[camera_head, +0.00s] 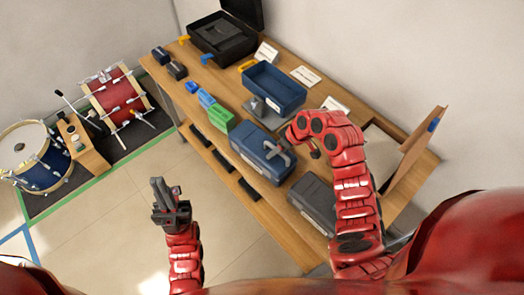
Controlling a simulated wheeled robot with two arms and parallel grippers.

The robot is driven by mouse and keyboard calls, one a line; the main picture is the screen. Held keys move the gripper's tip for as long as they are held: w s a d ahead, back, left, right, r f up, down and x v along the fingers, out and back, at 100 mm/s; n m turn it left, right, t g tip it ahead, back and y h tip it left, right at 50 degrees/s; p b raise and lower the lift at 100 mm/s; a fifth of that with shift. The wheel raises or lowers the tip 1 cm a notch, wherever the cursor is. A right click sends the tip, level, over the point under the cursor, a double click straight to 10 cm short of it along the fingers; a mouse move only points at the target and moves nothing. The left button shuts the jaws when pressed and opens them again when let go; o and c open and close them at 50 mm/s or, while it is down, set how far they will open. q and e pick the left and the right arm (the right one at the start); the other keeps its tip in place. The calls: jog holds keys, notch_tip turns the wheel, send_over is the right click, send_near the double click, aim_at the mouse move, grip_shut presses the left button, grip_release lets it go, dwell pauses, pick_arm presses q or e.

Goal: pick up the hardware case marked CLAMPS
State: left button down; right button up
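A blue hardware case (248,144) lies on the wooden table, left of my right arm. A dark grey case (313,203) lies nearer, partly hidden by that arm. I cannot read a CLAMPS marking on either. My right gripper (284,150) is over the blue case's right part, by a grey handle-like shape. Whether it touches or grips the handle is unclear, as the wrist hides part of it. My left gripper (170,200) is over the floor, left of the table, apart from the cases and seemingly empty. Its finger gap is unclear.
The table (215,82) also holds an open black case (222,38), a blue bin (273,90), green (221,119) and blue small boxes, and white cards. A brown upright panel (415,145) stands at right. Drums (116,98) stand at left. Floor between is clear.

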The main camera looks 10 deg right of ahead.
grip_shut()
jog(key=shift+r, duration=0.1)
dwell(1.1)
